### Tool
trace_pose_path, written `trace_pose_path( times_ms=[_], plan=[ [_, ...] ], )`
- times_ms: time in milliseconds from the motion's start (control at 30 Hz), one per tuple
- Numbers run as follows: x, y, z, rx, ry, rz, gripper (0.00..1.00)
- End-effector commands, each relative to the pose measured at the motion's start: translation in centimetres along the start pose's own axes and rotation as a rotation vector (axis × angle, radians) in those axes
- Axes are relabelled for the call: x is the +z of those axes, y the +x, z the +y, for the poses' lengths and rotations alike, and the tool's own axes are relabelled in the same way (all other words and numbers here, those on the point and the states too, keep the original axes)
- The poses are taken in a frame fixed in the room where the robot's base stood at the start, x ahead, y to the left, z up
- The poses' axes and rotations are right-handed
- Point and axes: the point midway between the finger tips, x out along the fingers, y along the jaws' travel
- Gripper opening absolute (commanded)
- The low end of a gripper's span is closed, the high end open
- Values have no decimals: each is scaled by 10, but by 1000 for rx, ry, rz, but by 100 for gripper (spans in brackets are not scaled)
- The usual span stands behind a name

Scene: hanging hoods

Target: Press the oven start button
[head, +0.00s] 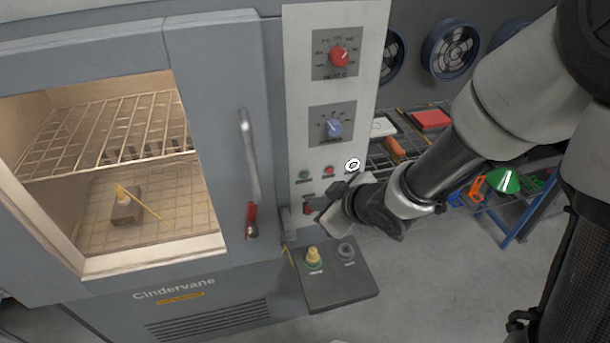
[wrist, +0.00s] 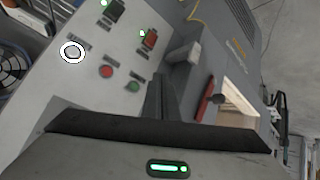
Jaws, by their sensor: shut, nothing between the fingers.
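The oven (head: 225,75) has a light control panel (head: 297,95). The row also shows in the wrist view: green (wrist: 132,86), red (wrist: 106,71), white (wrist: 72,52). The labels are too small to read, so I cannot tell which is start. My gripper (head: 326,217) is shut and empty, in front of the panel's lower part, below the row. In the wrist view its fingers (wrist: 158,97) appear close to the green button, apart from it.
A red dial (head: 339,56) and a blue dial (head: 334,127) sit above the row. The oven door's handle (head: 249,155) is at the left. A grey ledge (head: 335,287) with two knobs juts out below. A rack with loose items (head: 432,119) stands behind my arm.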

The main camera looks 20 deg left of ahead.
Motion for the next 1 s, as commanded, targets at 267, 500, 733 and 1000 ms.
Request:
trace_pose_path(
  times_ms=[267, 500, 733, 1000],
  plan=[
    [-21, 27, 20, -1, -1, 0, 0],
    [-29, 40, 29, -1, -1, 0, 0],
    [-30, 42, 30, 0, -1, -1, 0],
    [-30, 42, 30, 0, -1, 0, 0]
  ],
)
